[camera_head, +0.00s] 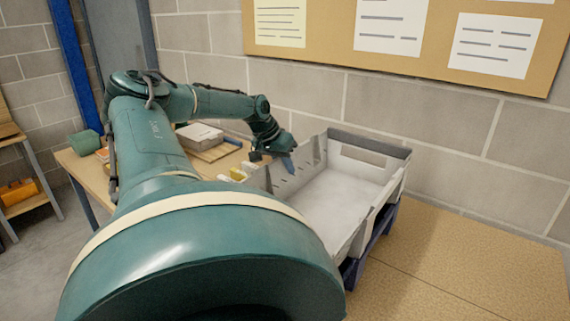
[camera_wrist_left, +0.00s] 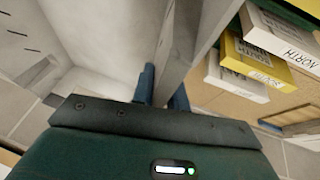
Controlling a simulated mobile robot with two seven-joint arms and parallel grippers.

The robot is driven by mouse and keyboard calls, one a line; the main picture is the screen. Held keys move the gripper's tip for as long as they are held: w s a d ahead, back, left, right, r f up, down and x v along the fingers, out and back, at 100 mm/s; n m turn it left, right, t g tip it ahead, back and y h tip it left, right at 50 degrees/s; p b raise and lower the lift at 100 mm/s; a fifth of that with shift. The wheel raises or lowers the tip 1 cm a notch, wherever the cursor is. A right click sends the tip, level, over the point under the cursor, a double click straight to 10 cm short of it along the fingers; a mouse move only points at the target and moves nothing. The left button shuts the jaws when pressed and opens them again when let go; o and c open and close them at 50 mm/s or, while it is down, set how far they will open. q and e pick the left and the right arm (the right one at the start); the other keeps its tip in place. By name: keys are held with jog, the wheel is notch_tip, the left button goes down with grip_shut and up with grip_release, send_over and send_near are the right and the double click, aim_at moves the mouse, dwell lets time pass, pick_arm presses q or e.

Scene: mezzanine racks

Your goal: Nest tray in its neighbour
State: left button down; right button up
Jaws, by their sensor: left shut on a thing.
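A pale grey open tray (camera_head: 345,193) stands at the middle right of the head view, with a darker far rim. A dark blue thing (camera_head: 376,245) shows beneath its right side; most of it is hidden, and I cannot tell whether the tray sits inside it or on top. My left gripper (camera_head: 286,164) is at the tray's left wall. In the left wrist view its blue fingers (camera_wrist_left: 163,88) lie on both sides of the tray wall (camera_wrist_left: 187,38), shut on it. My left arm hides the tray's near left part. My right gripper is not in view.
White and yellow labelled boxes (camera_wrist_left: 250,62) stand close beside the gripped wall. A white box (camera_head: 199,134) and a green item (camera_head: 85,143) lie further left on the table. A block wall is behind. The tan tabletop (camera_head: 455,265) at right is clear.

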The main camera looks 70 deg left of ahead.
aim_at(285, 176)
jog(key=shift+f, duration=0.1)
